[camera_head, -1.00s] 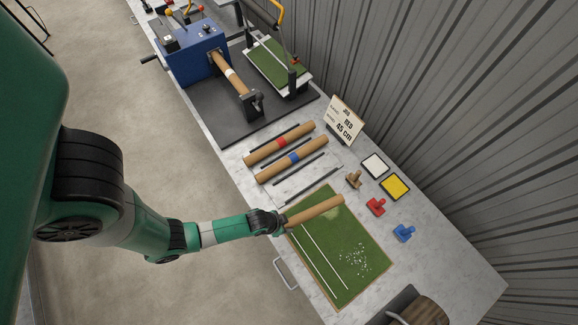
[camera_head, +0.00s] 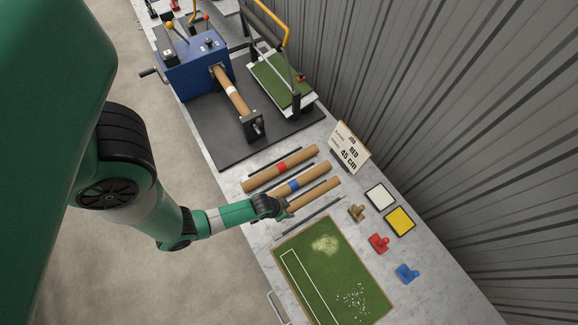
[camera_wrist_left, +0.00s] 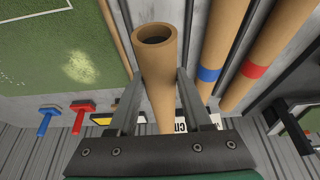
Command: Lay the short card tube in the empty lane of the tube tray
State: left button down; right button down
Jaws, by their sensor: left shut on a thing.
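The short card tube (camera_head: 316,194) is plain brown. My left gripper (camera_head: 283,207) is shut on it near its near-left end. In the left wrist view the tube (camera_wrist_left: 156,75) sits between the two fingers (camera_wrist_left: 157,98), its hollow end facing the camera. The tube tray (camera_head: 312,215) has dark dividers; one lane holds a red-banded tube (camera_head: 280,169), the neighbouring lane a blue-banded tube (camera_head: 293,183). The held tube is alongside the blue-banded one, over the empty lane, roughly parallel to it. I cannot tell whether it touches the tray. My right gripper is not in view.
A turf mat (camera_head: 335,270) lies in front of the tray. A sign (camera_head: 349,147), stamps (camera_head: 379,243) and white and yellow pads (camera_head: 399,221) stand to the right. A blue winding machine (camera_head: 198,65) stands behind, and the corrugated wall borders the bench.

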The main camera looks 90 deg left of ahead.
pick_arm(q)
notch_tip(320, 180, down, 7)
jog(key=b, duration=0.6)
jog(key=shift+f, duration=0.2)
jog(key=shift+c, duration=1.3)
grip_release()
jog(key=shift+r, duration=0.15)
jog(key=shift+s+r, duration=0.1)
jog(key=shift+r, duration=0.3)
jog(key=p+v, duration=0.3)
jog(key=v, duration=0.7)
jog(key=shift+s+d+r, duration=0.15)
jog(key=shift+s+r, duration=0.05)
jog(key=shift+r, duration=0.1)
